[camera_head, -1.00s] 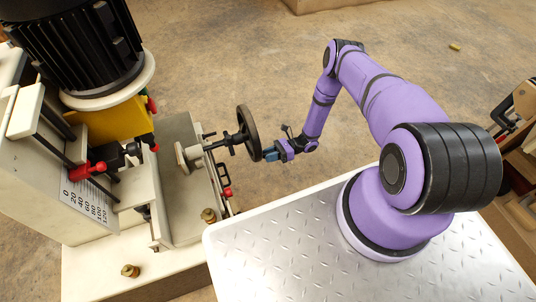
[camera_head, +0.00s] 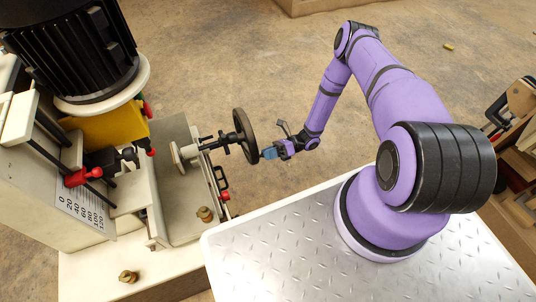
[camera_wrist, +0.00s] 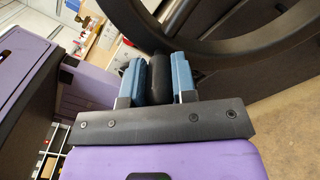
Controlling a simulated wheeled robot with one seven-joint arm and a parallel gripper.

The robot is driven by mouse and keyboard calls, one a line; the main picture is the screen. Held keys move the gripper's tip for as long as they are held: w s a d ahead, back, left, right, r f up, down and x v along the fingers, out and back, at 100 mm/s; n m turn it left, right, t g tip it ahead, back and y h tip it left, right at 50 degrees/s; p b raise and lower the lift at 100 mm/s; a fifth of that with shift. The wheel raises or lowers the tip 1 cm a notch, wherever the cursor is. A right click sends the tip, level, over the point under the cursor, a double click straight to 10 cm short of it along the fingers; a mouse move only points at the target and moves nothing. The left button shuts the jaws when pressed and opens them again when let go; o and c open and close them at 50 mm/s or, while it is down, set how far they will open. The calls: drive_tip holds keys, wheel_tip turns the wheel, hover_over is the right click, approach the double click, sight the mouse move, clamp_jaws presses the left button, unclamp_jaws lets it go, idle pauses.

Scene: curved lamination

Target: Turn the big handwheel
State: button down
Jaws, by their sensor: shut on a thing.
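The big handwheel (camera_head: 245,135) is a dark wheel on a shaft at the right side of the machine in the head view. Its dark curved rim (camera_wrist: 230,42) fills the upper part of the wrist view. My gripper (camera_head: 270,153) is beside the wheel on its right. In the wrist view, my gripper's blue fingers (camera_wrist: 159,80) are shut on a black handle (camera_wrist: 159,75) between them, close to the rim. The handle's far end and where it joins the wheel are hidden.
The machine has a black motor (camera_head: 75,45), red-tipped levers (camera_head: 85,177) and a pale base with brass knobs (camera_head: 128,276). My metal platform stands at the lower right. Open concrete floor (camera_head: 230,50) lies behind the wheel. A wooden rack (camera_head: 515,150) stands at the far right.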

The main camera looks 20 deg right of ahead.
idle(0.3)
drive_tip(key=c, duration=0.9)
unclamp_jaws()
drive_tip(key=shift+d, duration=0.15)
drive_tip(key=d, duration=1)
drive_tip(key=shift+d, duration=0.3)
